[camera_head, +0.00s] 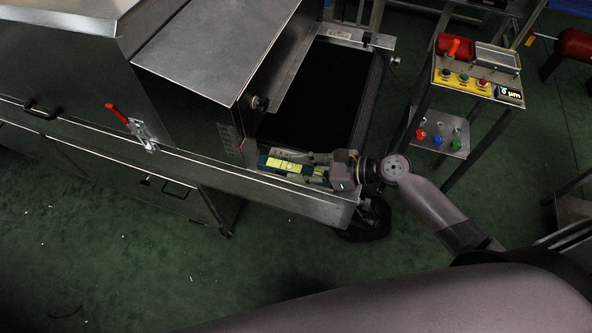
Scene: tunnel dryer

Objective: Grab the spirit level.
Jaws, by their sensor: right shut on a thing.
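The spirit level (282,165) is a short yellow and dark bar. It lies along the near metal side rail (300,196) of the dryer's belt opening. My right gripper (315,174) reaches in from the right and is shut on the right end of the level. The gripper's fingers hide that end. I cannot tell whether the level touches the rail or is slightly above it. My left gripper is not in view.
The steel dryer housing (215,45) fills the upper left, with a red-handled clamp (117,113) on its side. The black belt (318,95) lies behind the level. A control stand (478,80) with coloured buttons stands at right. The green floor is open in front.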

